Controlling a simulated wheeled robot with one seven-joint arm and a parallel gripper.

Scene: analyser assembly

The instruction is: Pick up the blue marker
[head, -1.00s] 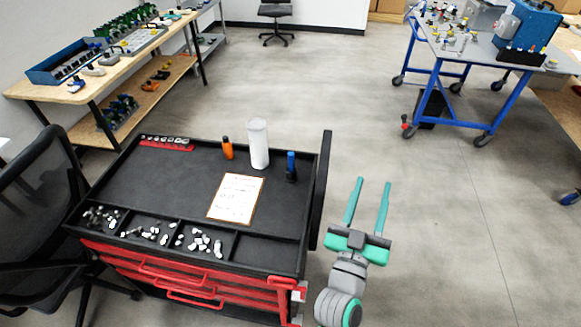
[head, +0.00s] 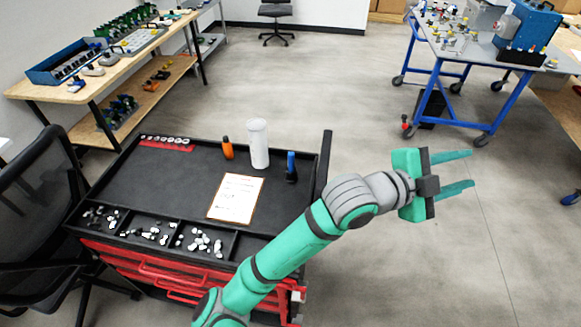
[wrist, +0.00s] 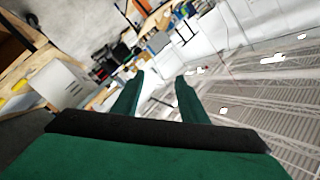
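The blue marker (head: 291,166) stands upright on the black top of the tool cart, near its right rim, in the head view. Its lower part is dark. My gripper (head: 472,173) is off to the right of the cart, over the open floor, pointing right and away from the marker. Its two green fingers are apart with nothing between them. In the wrist view my gripper (wrist: 160,82) also shows its fingers spread and empty. The marker does not show in the wrist view.
On the cart top (head: 130,188) are an orange marker (head: 227,148), a white cylinder (head: 258,144), a clipboard (head: 236,198) and compartments of small white parts. A black upright panel (head: 323,165) edges the cart's right side. A black chair (head: 40,210) stands left.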

